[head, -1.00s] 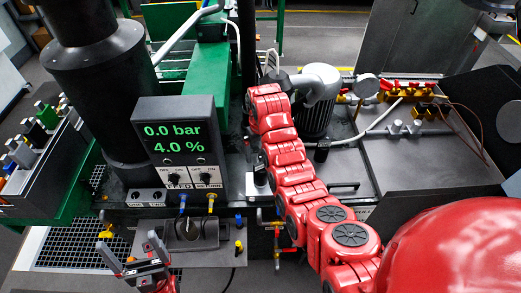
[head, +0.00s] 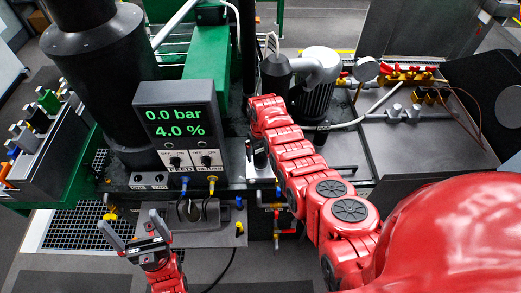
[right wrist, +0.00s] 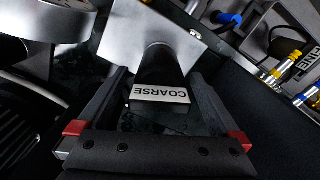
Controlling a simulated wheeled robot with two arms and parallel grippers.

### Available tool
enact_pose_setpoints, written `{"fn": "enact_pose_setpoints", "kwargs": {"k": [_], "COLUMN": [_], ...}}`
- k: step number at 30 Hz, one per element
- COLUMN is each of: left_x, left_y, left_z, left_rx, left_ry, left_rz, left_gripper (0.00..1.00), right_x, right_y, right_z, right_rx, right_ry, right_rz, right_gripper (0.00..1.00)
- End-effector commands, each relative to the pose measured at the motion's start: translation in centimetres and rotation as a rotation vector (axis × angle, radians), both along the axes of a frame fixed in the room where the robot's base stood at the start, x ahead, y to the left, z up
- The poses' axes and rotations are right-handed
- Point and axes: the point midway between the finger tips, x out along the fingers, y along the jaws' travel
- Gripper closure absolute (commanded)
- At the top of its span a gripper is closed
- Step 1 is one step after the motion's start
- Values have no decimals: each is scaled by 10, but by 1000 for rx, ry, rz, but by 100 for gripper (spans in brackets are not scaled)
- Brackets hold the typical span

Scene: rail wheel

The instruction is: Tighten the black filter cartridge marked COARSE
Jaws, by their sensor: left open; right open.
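The black filter cartridge (right wrist: 159,68) marked COARSE shows in the right wrist view, with its white label (right wrist: 160,94) upside down there. Its far end meets a grey metal block (right wrist: 160,27). My right gripper (right wrist: 158,78) is open, with one finger on each side of the cartridge. Whether the fingers touch it, I cannot tell. In the head view my right arm reaches up the middle, and its gripper is not clearly visible. My left gripper (head: 131,229) is open and empty at the lower left, in front of the machine.
The display box (head: 179,125) reads 0.0 bar and 4.0 %. Blue and yellow plugs with cables are below it. A motor (head: 318,85) and pressure gauge (head: 365,69) stand behind my right arm. A rack of coloured cartridges (head: 42,115) is at far left.

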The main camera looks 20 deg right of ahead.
Motion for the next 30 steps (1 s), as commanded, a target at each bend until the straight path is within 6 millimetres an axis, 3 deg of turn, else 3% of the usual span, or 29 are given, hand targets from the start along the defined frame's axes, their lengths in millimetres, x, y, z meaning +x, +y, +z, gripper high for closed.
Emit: {"fn": "enact_pose_setpoints", "kwargs": {"k": [5,6,22,24,25,30], "left_x": [0,0,0,0,0,0], "left_y": [0,0,0,0,0,0], "left_z": [0,0,0,0,0,0], "left_rx": [0,0,0,0,0,0], "left_ry": [0,0,0,0,0,0], "left_rz": [0,0,0,0,0,0], "left_gripper": [0,0,0,0,0,0], "right_x": [0,0,1,1,1,1], "right_y": [0,0,0,0,0,0], "right_z": [0,0,0,0,1,1], "right_rx": [0,0,-1,-1,-1,-1], "right_ry": [-1,-1,-1,-1,-2,-2], "right_rz": [0,0,0,0,0,0], "right_gripper": [0,4,99,100,35,65]}}
